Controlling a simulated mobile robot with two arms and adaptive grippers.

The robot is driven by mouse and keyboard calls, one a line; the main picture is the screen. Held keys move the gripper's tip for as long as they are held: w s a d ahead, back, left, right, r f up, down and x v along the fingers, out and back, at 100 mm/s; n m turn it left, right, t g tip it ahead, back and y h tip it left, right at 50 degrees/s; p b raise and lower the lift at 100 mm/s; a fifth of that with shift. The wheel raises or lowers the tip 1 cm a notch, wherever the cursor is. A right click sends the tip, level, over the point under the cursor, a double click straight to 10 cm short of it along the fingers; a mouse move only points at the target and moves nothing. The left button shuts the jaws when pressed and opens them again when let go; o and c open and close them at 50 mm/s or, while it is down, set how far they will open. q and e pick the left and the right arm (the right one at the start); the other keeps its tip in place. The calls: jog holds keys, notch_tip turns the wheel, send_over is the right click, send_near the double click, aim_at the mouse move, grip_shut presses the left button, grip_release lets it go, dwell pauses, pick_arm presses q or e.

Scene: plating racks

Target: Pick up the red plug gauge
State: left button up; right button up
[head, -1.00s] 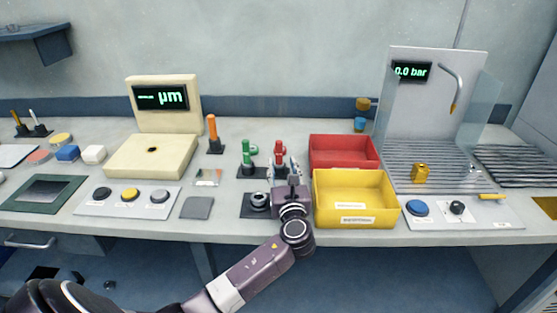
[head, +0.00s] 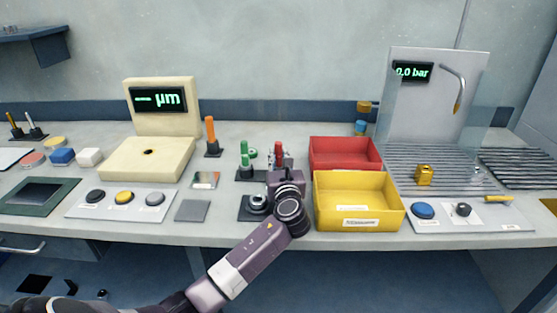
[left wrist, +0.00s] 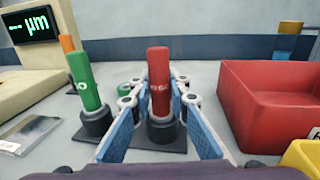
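The red plug gauge (head: 279,148) stands upright on the bench behind my left gripper, its lower part hidden in the head view. In the left wrist view the red plug gauge (left wrist: 159,82) rises from a dark round holder (left wrist: 162,130). My left gripper (head: 283,166) is open, with its blue-padded fingers on either side of the gauge. In the left wrist view my left gripper (left wrist: 160,104) shows gaps between both fingers and the gauge. My right gripper is not in view.
A green plug gauge (left wrist: 83,80) stands close to the left. A red bin (left wrist: 262,98) and a yellow bin (head: 358,222) stand to the right. An orange-handled tool (head: 211,134) and a cream µm display unit (head: 147,160) are farther left.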

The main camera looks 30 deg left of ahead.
pick_arm(q)
jog(key=shift+c, duration=1.2)
grip_shut()
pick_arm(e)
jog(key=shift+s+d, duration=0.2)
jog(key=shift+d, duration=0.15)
